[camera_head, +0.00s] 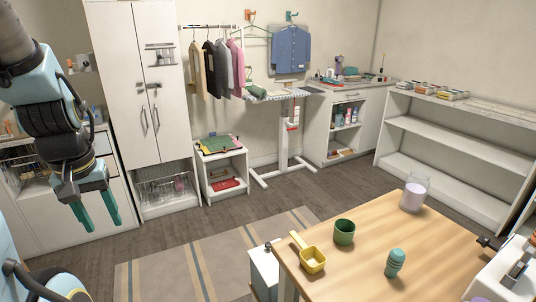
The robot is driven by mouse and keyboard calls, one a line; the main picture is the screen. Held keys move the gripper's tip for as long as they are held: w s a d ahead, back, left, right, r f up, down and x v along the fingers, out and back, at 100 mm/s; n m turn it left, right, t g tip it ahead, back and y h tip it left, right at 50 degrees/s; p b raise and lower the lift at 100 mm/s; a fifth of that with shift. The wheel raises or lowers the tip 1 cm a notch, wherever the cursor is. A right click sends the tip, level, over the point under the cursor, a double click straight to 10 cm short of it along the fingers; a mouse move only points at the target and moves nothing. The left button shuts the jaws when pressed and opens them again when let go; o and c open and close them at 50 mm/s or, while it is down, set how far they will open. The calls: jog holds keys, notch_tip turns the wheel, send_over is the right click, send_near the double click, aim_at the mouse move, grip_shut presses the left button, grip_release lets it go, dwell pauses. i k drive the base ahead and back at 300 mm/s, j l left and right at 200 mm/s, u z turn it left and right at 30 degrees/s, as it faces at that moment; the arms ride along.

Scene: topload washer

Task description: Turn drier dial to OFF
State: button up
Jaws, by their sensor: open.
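I cannot make out a drier or its dial in the head view. My gripper (104,228) hangs at the left with its two teal fingers pointing down, spread apart and empty. It appears in front of a white cabinet (60,213) at the left wall and touches nothing that I can see. My arm hides part of that corner.
A wooden table (440,255) at the lower right bears a yellow scoop (312,261), a green cup (344,232), a teal bottle (395,263) and a jar (414,194). A tall cabinet (135,85) and white shelves (465,155) line the walls. The striped rug (215,260) looks clear.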

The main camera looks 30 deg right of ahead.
aim_at(484, 240)
jog(key=i+z, duration=0.1)
jog(key=i, duration=0.55)
jog(key=i+j+z, duration=0.1)
jog(key=i, duration=0.6)
jog(key=i+j+z, duration=0.1)
jog(key=i, duration=0.55)
jog(key=i+l+z, duration=0.15)
jog(key=i+z, duration=0.7)
jog(key=i+j+z, duration=0.1)
jog(key=i+z, duration=0.3)
jog(key=i+j+z, duration=0.25)
jog(key=i+z, duration=0.2)
jog(key=i+l+z, duration=0.2)
jog(key=i+z, duration=0.65)
jog(key=i+j+z, duration=0.15)
jog(key=i+z, duration=0.3)
jog(key=i+j+z, duration=0.6)
jog(key=i, duration=0.2)
jog(key=i+j+z, duration=0.25)
jog(key=i, duration=0.15)
